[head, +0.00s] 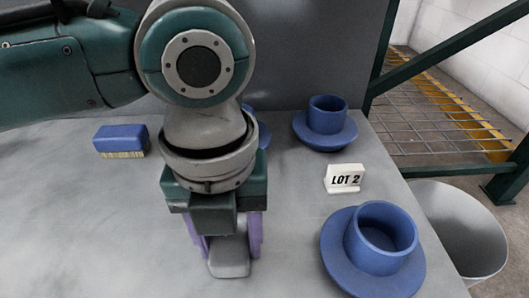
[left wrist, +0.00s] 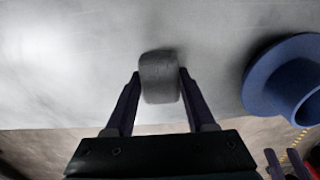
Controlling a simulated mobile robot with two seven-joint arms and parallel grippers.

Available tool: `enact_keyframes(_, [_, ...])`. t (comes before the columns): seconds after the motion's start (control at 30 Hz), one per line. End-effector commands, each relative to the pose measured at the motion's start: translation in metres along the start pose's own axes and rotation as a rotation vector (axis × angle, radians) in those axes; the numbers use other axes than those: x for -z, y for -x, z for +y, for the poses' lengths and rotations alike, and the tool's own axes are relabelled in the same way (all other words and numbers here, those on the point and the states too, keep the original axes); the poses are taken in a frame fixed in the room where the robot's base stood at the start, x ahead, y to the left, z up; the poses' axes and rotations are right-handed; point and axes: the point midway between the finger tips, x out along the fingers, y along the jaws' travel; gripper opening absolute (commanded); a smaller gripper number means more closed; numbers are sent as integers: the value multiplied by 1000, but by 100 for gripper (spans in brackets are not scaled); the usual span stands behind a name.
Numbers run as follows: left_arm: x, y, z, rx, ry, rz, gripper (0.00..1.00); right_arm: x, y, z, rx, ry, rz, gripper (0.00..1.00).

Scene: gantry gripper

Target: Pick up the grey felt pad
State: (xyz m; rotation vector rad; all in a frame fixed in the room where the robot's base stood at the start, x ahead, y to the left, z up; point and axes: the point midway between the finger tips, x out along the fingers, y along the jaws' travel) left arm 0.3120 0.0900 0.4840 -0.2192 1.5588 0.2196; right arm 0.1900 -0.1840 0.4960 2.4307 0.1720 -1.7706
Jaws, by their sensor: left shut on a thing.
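The grey felt pad (head: 229,257) is a small grey block with rounded corners, low in the head view below my left gripper (head: 226,240). In the left wrist view the pad (left wrist: 159,77) sits between the two purple fingers of my left gripper (left wrist: 159,82), one finger against each side. The gripper is shut on it. I cannot tell whether the pad touches the table. Small purple fingers at the lower right of the left wrist view look like my right gripper (left wrist: 285,163); whether it is open or shut is unclear.
The grey table (head: 80,230) holds a blue brush (head: 121,139) at left, a blue flanged cup (head: 325,125) behind, another flanged cup (head: 375,255) at front right, and a "LOT 2" sign (head: 344,178). A blue thing is partly hidden behind my arm. A pale bin (head: 460,225) stands beyond the right edge.

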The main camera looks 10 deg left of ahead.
Motion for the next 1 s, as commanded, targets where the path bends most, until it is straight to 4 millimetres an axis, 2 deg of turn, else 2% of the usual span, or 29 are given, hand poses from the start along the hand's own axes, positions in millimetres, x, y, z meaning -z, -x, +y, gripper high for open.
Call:
enact_keyframes(0.2, [0, 2, 0, 0, 0, 0, 1, 1, 2, 0, 1, -1, 0, 50])
enact_keyframes(0.37, [0, 17, 0, 1, 0, 0, 1, 4, 11, -1, 3, -4, 1, 50])
enact_keyframes(0.53, [-1, 54, 0, 2, 0, -3, 1, 11, 34, 0, 4, -5, 1, 50])
enact_keyframes(0.8, [-1, 139, 0, 2, -1, -3, 1, 26, 82, 2, 5, -6, 1, 50])
enact_keyframes(1.0, [-1, 181, 0, 1, 0, -2, 1, 33, 101, 2, 4, -6, 1, 50])
